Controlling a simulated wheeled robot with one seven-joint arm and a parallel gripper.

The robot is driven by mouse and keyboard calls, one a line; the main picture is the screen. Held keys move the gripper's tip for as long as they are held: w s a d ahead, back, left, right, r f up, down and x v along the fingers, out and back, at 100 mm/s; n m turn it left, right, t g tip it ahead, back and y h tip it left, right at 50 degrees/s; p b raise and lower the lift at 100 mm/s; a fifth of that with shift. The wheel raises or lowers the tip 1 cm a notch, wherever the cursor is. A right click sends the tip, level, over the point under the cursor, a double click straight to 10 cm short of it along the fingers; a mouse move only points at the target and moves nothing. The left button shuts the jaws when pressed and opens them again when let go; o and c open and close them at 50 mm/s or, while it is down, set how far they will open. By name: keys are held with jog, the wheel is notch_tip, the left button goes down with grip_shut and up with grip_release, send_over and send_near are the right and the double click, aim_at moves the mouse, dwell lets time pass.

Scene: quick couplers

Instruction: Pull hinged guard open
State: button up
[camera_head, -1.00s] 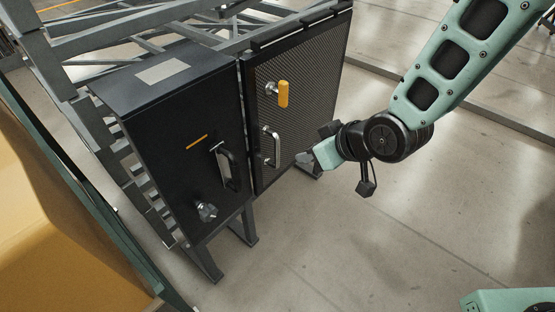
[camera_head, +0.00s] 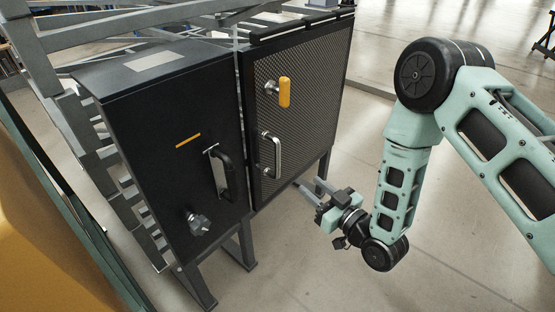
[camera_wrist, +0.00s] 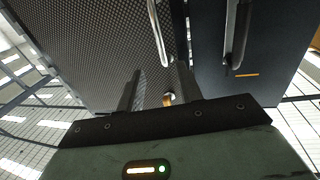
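The hinged guard (camera_head: 310,100) is a dark perforated panel in a black frame, and it looks closed. It carries a silver pull handle (camera_head: 271,156) and a yellow-handled latch (camera_head: 284,92) above it. My gripper (camera_head: 308,184) is open and empty, in front of the guard's lower right part and apart from the handle. In the wrist view the guard (camera_wrist: 90,45) fills the left and its handle (camera_wrist: 158,35) shows beyond my fingers. The yellow latch grip (camera_wrist: 167,99) shows between the fingers, partly hidden by the gripper body.
A solid black cabinet door (camera_head: 175,150) with a black handle (camera_head: 221,172), an orange stripe and a metal fitting (camera_head: 198,223) adjoins the guard on the left. Grey frame bars (camera_head: 130,32) stand behind. The floor (camera_head: 300,270) in front is clear.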

jog(key=b, duration=0.1)
send_over(278, 178)
jog(key=w, duration=0.1)
jog(key=shift+a, duration=0.1)
grip_shut()
